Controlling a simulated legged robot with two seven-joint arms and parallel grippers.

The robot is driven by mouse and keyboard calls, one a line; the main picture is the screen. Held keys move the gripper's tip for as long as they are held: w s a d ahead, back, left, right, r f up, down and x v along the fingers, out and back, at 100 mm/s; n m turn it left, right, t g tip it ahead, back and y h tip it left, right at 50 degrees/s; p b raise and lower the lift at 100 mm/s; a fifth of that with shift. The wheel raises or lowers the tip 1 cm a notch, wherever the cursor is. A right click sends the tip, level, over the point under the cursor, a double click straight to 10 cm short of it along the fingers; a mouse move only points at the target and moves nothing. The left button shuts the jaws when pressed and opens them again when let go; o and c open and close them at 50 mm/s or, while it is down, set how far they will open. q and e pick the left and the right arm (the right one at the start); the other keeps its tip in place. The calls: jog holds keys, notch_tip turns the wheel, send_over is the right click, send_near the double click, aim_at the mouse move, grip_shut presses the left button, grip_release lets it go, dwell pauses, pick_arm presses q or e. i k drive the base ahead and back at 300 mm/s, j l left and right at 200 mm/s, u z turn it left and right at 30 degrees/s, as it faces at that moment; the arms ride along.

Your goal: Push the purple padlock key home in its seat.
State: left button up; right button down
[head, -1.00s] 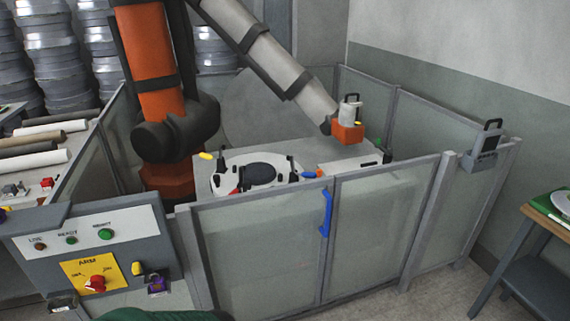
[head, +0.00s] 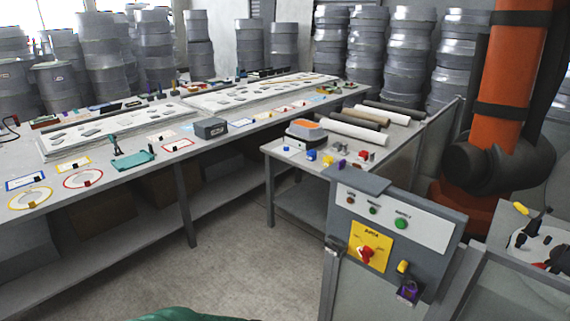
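A grey control panel (head: 350,225) stands right of centre in the head view, at the corner of the fenced cell. A small purple piece (head: 408,291) sits in a dark holder low on the panel's right side. It looks like the purple padlock key, but it is too small to tell how deep it sits. A yellow piece (head: 403,267) is just above it. Neither of my grippers shows in the view.
A long workbench (head: 225,150) with white boards and small tools runs along the left and back. A side table (head: 285,150) behind the panel holds rolls and small coloured pieces. An orange robot arm (head: 508,85) stands at right. The floor (head: 235,240) left of the panel is clear.

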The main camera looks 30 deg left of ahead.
aim_at(342, 163)
jog(key=u, duration=0.5)
jog(key=i+l+z, duration=0.1)
jog(key=i+l, duration=0.4)
jog(key=i, duration=0.35)
jog(key=i+l+z, duration=0.15)
jog(key=i, duration=0.25)
jog(key=l, duration=0.1)
